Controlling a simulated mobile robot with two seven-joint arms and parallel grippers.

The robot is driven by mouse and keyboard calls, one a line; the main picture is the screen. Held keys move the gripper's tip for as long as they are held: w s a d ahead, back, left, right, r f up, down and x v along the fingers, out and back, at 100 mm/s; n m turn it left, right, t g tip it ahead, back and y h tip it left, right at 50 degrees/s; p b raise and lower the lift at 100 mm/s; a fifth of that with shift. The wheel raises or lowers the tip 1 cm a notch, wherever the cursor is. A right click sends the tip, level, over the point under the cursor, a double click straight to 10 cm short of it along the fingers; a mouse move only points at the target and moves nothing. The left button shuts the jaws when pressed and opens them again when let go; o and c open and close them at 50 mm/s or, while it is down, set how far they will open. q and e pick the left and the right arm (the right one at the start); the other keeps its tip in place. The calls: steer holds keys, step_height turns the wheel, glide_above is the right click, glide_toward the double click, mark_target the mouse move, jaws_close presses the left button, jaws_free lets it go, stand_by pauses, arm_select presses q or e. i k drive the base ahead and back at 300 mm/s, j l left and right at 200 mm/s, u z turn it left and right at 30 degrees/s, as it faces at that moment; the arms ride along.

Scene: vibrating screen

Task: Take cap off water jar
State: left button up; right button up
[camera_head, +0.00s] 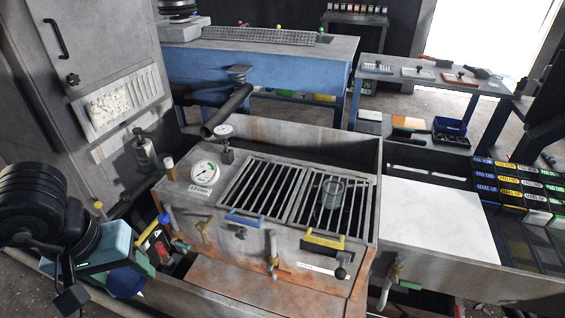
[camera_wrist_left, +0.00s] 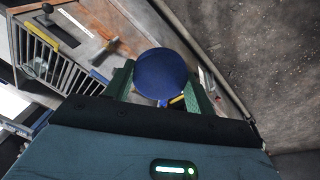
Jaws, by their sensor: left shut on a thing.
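My left gripper (camera_head: 132,275) is at the lower left in the head view, beside the machine's left end. In the left wrist view its green fingers (camera_wrist_left: 160,92) are shut on a round dark blue cap (camera_wrist_left: 160,72). The cap also shows in the head view (camera_head: 126,284), partly behind the gripper. A clear glass jar (camera_head: 333,193) stands upright on the right-hand grate, well away from the gripper; I cannot tell for sure that it is the water jar. My right gripper is not in view.
The grey machine (camera_head: 262,240) has a gauge (camera_head: 204,174), blue and yellow handles and taps on its front. A tall cabinet (camera_head: 95,80) stands at the left. A bin with tools (camera_head: 160,240) lies near the gripper. A white panel (camera_head: 437,218) is clear at the right.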

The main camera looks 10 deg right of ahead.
mark_target(333, 188)
steer(key=z, duration=1.65)
steer(key=i+z, duration=0.15)
steer(key=z, duration=0.3)
steer(key=i, duration=0.25)
